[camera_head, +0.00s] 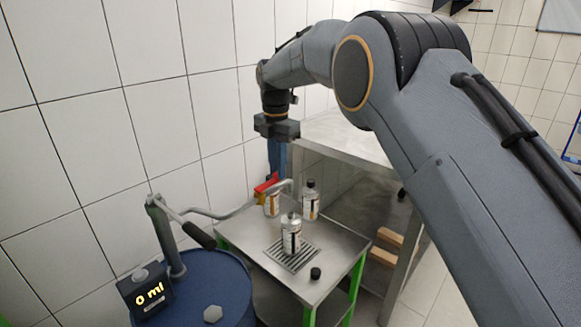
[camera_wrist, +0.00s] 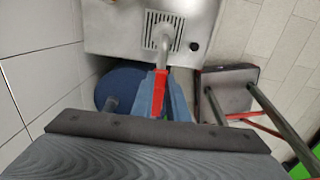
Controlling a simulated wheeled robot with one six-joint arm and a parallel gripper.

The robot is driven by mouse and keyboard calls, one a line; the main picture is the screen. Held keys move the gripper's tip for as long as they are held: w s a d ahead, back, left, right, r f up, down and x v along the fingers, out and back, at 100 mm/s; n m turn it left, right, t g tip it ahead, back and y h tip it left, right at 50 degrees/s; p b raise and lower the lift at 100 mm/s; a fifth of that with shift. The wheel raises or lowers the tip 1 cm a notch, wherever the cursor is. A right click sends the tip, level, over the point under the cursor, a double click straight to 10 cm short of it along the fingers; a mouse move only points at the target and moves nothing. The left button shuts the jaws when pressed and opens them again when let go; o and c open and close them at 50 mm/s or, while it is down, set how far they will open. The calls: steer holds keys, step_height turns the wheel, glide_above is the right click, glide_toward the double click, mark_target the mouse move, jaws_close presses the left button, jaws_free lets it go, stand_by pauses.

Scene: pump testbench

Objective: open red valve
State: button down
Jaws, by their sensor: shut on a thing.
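The red valve (camera_head: 267,184) is a small red handle on the metal pipe (camera_head: 242,208) that runs from the pump to above the steel table. My gripper (camera_head: 276,176) reaches down to it with blue fingers from above. In the wrist view, the red valve (camera_wrist: 159,88) lies between the two blue-grey fingers of my gripper (camera_wrist: 161,80), which are shut on it. The pipe's spout (camera_wrist: 170,45) extends beyond the fingers over a drain grate. A bottle (camera_head: 291,236) stands on the grate in the head view. The lower part of the valve is partly hidden by the fingers.
Two more bottles (camera_head: 310,201) (camera_head: 272,204) stand at the back of the steel table (camera_head: 340,249). A black cap (camera_head: 315,273) lies near its front. A blue drum (camera_head: 190,297) carries the pump (camera_head: 165,235) and a display (camera_head: 145,292) reading 0 ml. A tiled wall is close at left.

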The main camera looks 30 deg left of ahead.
steer(key=shift+a+r, duration=0.1)
steer(key=c, duration=1.7)
jaws_free()
steer(key=shift+r+b, duration=0.85)
steer(key=shift+r, duration=3)
